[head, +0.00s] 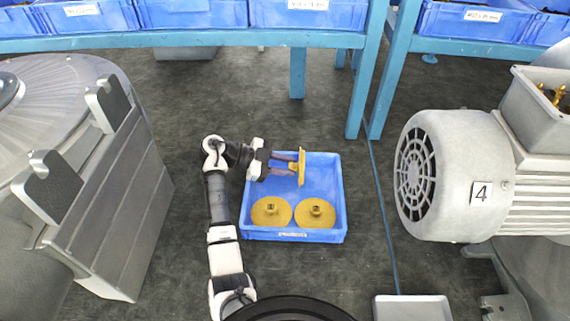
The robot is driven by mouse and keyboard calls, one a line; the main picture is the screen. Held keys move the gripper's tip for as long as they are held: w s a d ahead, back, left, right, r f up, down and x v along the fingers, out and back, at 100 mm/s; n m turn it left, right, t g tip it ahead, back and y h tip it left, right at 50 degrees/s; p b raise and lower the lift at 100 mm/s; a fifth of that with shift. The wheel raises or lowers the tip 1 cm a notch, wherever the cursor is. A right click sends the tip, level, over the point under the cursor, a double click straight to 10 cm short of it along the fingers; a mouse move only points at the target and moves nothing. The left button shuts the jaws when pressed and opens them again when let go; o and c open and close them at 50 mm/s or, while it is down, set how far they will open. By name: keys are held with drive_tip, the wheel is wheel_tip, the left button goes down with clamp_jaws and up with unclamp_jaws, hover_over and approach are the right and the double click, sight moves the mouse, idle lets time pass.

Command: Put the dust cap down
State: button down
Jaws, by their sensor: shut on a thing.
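My gripper (287,168) is over the back part of a blue tray (335,222) on the floor. It is shut on a yellow dust cap (302,167), which is seen edge-on and stands upright in the fingers. Whether the held cap touches the tray is hard to tell. Two more yellow caps lie flat in the front of the tray, a left one (271,211) and a right one (315,212), each with a small knob on top.
A grey motor marked 4 (455,175) stands at the right. A large metal housing (105,190) stands at the left. A blue rack with bins (195,12) crosses the back. A small grey tray (412,308) lies at the front right. The tray's back right area is bare.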

drive_tip(key=shift+f, duration=0.3)
drive_tip(key=shift+f+b, duration=0.35)
drive_tip(key=shift+b, duration=0.1)
drive_tip(key=c, duration=1.1)
unclamp_jaws()
drive_tip(key=shift+r, duration=0.1)
